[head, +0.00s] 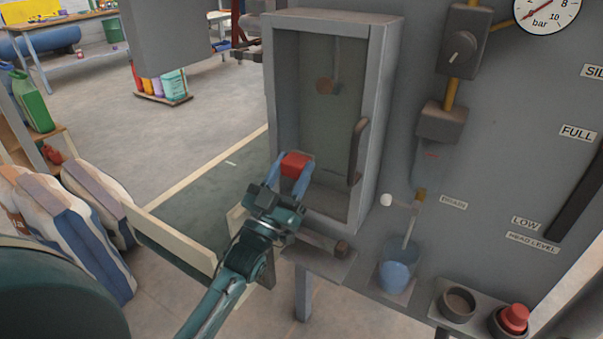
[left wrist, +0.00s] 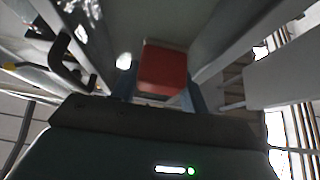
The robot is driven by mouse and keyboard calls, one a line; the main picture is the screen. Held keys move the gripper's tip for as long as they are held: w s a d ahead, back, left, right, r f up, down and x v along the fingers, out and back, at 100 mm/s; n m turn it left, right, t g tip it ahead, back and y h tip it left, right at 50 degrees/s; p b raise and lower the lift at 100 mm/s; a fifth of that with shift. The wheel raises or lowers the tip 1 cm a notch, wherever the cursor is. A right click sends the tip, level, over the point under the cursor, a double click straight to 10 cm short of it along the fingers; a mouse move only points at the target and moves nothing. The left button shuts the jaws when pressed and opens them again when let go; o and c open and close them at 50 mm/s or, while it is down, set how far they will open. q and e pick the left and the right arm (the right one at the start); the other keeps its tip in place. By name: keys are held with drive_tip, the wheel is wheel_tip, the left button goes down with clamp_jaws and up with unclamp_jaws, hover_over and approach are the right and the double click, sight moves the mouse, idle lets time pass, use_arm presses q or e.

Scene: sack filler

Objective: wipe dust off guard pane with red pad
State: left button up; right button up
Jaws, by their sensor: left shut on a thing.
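My left gripper (head: 293,174) is shut on the red pad (head: 296,164), with a blue finger on each side of it. The pad is in front of the lower left part of the guard pane (head: 325,120), a greenish pane in a grey frame with a dark handle (head: 356,150) at its right. I cannot tell whether the pad touches the pane. In the left wrist view the red pad (left wrist: 163,68) sits between the fingers, with the handle (left wrist: 68,60) at left. Dust on the pane is hard to make out. My right gripper is not in view.
Below right of the pane, a blue cup (head: 398,268) holds a brush-like tool on a ledge. A dark round cup (head: 458,303) and a red button (head: 514,318) stand further right. Filled sacks (head: 75,225) stand at left. Open floor lies behind.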

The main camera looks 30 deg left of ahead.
use_arm(q)
drive_tip(key=shift+w+a, duration=0.15)
drive_tip(key=shift+a, duration=1.95)
drive_tip(key=s+p, duration=0.2)
drive_tip(key=s, duration=0.4)
drive_tip(key=shift+a, duration=0.2)
drive_tip(key=shift+s, duration=0.1)
